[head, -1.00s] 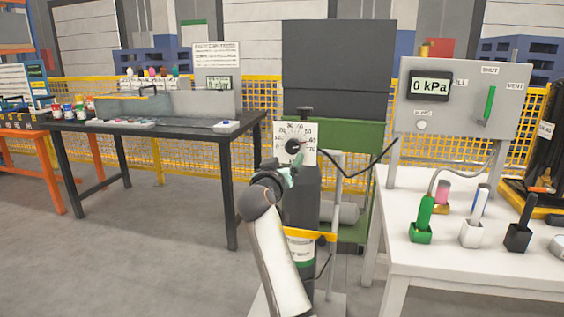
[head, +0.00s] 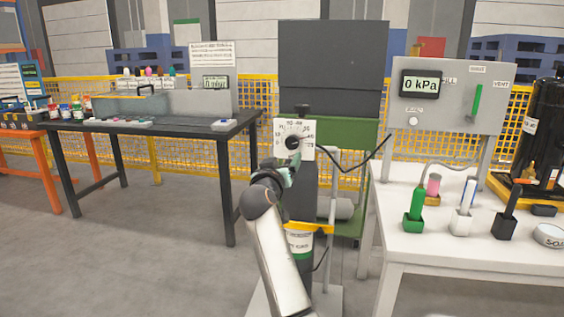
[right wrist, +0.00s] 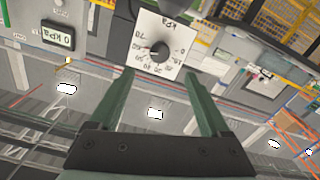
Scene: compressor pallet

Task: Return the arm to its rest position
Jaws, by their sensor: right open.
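My right arm (head: 275,250) reaches up from the bottom middle of the head view. Its gripper (head: 291,172) is in front of the compressor, just below a white dial gauge (head: 308,140). In the right wrist view the two green fingers of the gripper (right wrist: 162,75) stand wide apart with nothing between them. The gauge (right wrist: 158,45), marked kPa, appears upside down beyond the fingertips. I cannot tell from the head view how close the fingers are to it. My left gripper is not in view.
A white table (head: 440,250) at the right holds green, white and black holders and a panel reading 0 kPa (head: 421,84). A dark workbench (head: 170,130) stands at the left. A yellow mesh fence (head: 350,180) runs behind. The grey floor at left front is open.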

